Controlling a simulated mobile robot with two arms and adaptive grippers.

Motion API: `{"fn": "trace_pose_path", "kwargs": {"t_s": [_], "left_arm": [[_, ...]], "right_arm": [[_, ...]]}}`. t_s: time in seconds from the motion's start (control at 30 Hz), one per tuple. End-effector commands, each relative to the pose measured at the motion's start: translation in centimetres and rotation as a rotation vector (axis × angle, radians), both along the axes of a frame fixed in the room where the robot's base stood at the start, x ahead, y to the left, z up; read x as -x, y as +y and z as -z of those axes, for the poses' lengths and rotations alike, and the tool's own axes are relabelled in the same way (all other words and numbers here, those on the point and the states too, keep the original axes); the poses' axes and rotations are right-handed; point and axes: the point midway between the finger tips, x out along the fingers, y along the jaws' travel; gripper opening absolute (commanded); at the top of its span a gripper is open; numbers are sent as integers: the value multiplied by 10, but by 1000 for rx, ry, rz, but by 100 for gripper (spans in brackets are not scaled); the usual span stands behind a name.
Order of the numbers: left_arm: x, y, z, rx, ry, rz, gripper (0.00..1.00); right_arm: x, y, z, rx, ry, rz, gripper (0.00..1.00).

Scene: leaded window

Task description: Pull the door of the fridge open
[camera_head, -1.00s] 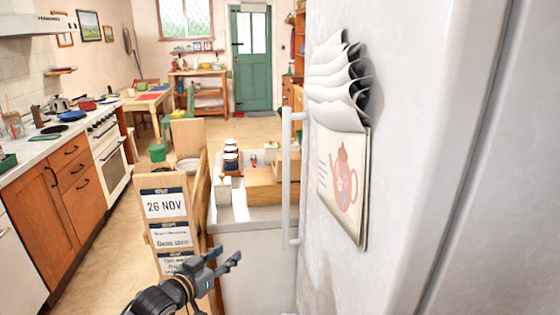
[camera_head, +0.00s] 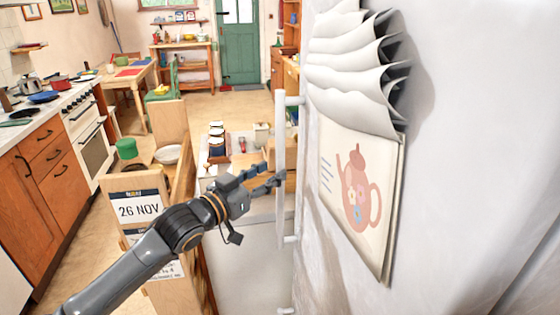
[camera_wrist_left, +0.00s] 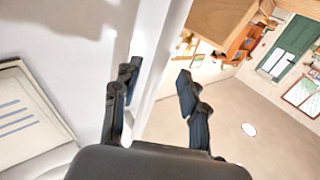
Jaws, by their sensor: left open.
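The white fridge (camera_head: 450,150) fills the right of the head view. Its upright white bar handle (camera_head: 281,125) stands off the door's edge. My left gripper (camera_head: 273,176) is open, with its fingertips at the handle's middle height. In the left wrist view, the white bar of the handle (camera_wrist_left: 163,65) runs between the two spread fingers (camera_wrist_left: 158,103). I cannot tell whether either finger touches it. The fridge door looks shut. My right gripper is not in view.
A teapot-print paper holder (camera_head: 357,195) hangs on the fridge. Left of the handle stand a counter with jars (camera_head: 217,140) and a wooden date board (camera_head: 139,207). Kitchen cabinets (camera_head: 45,190) line the left, with open floor between.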

Motion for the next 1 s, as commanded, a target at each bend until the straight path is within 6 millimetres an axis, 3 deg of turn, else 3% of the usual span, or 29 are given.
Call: {"fn": "trace_pose_path", "kwargs": {"t_s": [0.2,0.67,0.87,1.0], "left_arm": [[-27,-22,-1,0,0,-1,43],[-36,-30,0,-2,-1,-1,43],[-36,-30,0,-1,-1,-1,2],[-36,-30,0,-1,-1,-1,0]], "right_arm": [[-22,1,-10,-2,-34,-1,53],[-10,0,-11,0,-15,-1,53],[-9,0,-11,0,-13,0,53],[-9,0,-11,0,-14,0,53]]}}
